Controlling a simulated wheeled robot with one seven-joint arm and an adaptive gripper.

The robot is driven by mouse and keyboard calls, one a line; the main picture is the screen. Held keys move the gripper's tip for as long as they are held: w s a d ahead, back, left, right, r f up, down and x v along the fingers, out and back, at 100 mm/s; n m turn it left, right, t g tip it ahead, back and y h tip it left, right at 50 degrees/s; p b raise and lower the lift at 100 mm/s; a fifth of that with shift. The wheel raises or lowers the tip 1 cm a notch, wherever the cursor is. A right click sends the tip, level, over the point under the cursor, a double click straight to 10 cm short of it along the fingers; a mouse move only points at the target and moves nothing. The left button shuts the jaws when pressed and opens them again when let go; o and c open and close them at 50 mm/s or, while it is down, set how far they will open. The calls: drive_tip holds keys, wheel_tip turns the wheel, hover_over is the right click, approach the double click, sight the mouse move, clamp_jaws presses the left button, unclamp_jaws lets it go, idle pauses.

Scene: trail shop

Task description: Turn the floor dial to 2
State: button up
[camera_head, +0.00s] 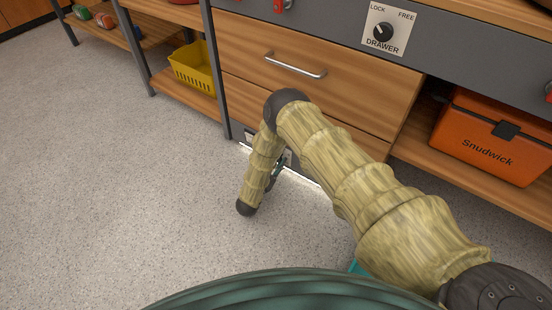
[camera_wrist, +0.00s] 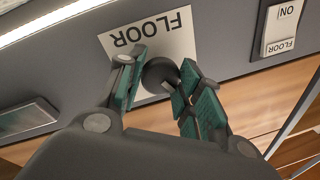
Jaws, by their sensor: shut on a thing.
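The floor dial (camera_wrist: 160,72) is a round black knob on a white plate (camera_wrist: 172,30) marked FLOOR, upside down in the wrist view. My gripper (camera_wrist: 157,82) has its green-padded fingers on both sides of the knob and is shut on it. The fingers and knob hide most of the plate's lower part, and I cannot read any number or the dial's setting. In the head view my arm hides the dial, and only a bit of my gripper (camera_head: 278,165) shows low at the bench front.
A FLOOR rocker switch (camera_wrist: 281,28) sits beside the dial. A DRAWER dial (camera_head: 384,31) is higher up, above a drawer with a metal handle (camera_head: 295,66). A yellow basket (camera_head: 194,68) and an orange Snudwick box (camera_head: 492,140) stand on shelves. The floor at left is clear.

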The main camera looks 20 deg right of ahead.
drive_tip(key=shift+s+m, duration=0.1)
drive_tip(key=shift+m, duration=0.4)
drive_tip(key=shift+f, duration=0.1)
drive_tip(key=o, duration=1.1)
drive_tip(key=shift+c, duration=0.2)
drive_tip(key=shift+a, duration=0.1)
drive_tip(key=shift+v, duration=3.65)
